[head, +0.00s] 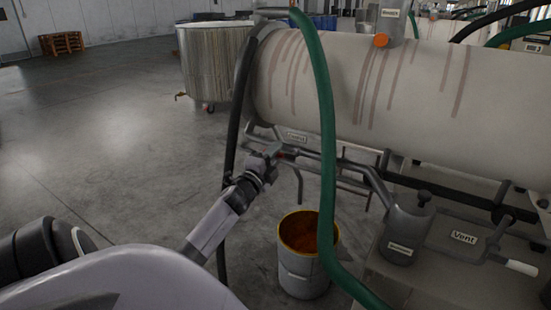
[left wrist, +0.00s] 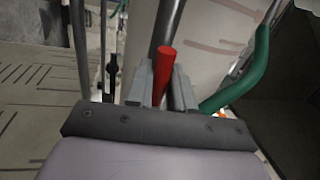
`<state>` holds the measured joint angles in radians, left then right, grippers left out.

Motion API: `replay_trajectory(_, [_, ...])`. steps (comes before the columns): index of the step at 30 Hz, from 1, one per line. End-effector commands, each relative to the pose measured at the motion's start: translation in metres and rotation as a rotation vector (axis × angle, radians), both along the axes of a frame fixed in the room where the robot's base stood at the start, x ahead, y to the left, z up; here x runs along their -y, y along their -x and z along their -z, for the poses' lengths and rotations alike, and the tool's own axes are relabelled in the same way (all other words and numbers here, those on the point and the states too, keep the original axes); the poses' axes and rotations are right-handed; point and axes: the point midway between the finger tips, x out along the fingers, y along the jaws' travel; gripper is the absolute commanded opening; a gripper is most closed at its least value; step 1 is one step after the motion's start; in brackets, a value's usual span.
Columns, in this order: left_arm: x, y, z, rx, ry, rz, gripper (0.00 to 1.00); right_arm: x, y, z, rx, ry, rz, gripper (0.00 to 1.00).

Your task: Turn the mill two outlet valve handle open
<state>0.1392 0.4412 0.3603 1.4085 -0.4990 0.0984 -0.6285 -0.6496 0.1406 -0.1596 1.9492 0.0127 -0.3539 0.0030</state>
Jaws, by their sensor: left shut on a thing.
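My left gripper (head: 272,153) reaches in from the left, below the near end of the large stained cream mill drum (head: 410,85). In the left wrist view its two fingers (left wrist: 163,84) are shut on a red handle (left wrist: 165,65), which stands between them. In the head view only a small bit of red (head: 279,154) shows at the fingertips, beside the pipe under the drum; the rest is hidden by the gripper. A small label on the pipework (head: 296,136) is too small to read surely. My right gripper is not in view.
A green hose (head: 327,130) hangs just right of my gripper, and a dark hose (head: 234,120) hangs left. A bucket with orange contents (head: 299,278) stands below. A strainer pot (head: 407,230) and a Vent-labelled pipe (head: 465,238) are at right. Open floor (head: 110,130) lies left.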

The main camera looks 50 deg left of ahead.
Motion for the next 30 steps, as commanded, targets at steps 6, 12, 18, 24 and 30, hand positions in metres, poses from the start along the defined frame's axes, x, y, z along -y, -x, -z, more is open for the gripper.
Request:
replay_trajectory(6, [-0.0012,-0.0001,-0.0064,-0.016,-0.067,-0.002,0.0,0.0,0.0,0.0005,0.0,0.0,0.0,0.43])
replay_trajectory(12, [-0.0015,-0.0001,-0.0079,-0.023,-0.09,-0.002,0.0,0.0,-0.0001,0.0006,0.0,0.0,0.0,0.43])
replay_trajectory(18, [-0.0015,-0.0001,-0.0084,-0.023,-0.093,-0.003,0.0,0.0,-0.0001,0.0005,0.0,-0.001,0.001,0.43])
replay_trajectory(24, [-0.0015,-0.0001,-0.0087,-0.022,-0.093,-0.003,0.39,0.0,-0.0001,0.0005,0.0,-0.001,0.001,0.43])
replay_trajectory(30, [-0.001,-0.0001,-0.0069,-0.024,-0.089,-0.001,0.39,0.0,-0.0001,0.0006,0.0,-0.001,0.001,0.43])
